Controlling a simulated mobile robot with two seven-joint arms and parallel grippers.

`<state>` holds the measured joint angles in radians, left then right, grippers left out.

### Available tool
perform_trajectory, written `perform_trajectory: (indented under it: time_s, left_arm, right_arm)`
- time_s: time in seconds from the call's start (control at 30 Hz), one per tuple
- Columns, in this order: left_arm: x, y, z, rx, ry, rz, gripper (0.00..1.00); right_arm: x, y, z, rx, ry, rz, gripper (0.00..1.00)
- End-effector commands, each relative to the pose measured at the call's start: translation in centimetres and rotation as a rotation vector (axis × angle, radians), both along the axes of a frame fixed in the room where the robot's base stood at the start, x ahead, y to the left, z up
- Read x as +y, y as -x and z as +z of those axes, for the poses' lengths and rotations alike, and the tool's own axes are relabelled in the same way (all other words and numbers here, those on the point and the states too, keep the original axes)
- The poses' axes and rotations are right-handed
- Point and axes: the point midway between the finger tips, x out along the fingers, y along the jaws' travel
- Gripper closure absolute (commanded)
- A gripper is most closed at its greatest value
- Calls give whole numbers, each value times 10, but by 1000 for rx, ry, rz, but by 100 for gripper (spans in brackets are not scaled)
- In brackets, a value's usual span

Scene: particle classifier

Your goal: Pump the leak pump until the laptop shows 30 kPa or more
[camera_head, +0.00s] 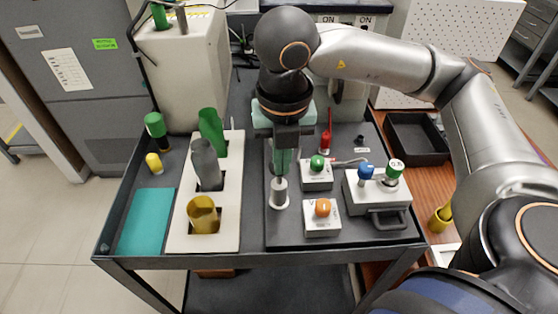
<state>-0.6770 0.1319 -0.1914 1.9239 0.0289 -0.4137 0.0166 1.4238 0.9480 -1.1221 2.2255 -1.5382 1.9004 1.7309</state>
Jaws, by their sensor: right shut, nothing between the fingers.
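My right gripper (283,150) comes in from the upper right and points down at the middle of the dark cart. It is shut with nothing held. Directly below it stands a small upright light-grey cylinder on a round base (279,194), which looks like the leak pump. The gripper hides its top, so I cannot tell whether they touch. No laptop or pressure reading can be made out. My left gripper is out of view.
Right of the cylinder are white boxes with a green knob (317,162), an orange knob (323,208) and a blue knob (366,172). A black tray (418,140) lies on the right.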

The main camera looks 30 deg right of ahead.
Motion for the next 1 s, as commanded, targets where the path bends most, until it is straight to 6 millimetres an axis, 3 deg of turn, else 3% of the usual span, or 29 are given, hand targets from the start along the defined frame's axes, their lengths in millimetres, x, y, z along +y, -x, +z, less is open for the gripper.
perform_trajectory:
  time_s: [0.2,0.33,0.53,1.0]
  left_arm:
    - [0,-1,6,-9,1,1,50]
    - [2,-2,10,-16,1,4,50]
    - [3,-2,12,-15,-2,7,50]
    - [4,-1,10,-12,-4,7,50]
  right_arm:
    - [3,4,54,-5,-1,0,100]
    - [3,6,72,-2,1,1,100]
    - [4,8,83,1,0,0,100]
    - [4,8,83,2,0,0,100]
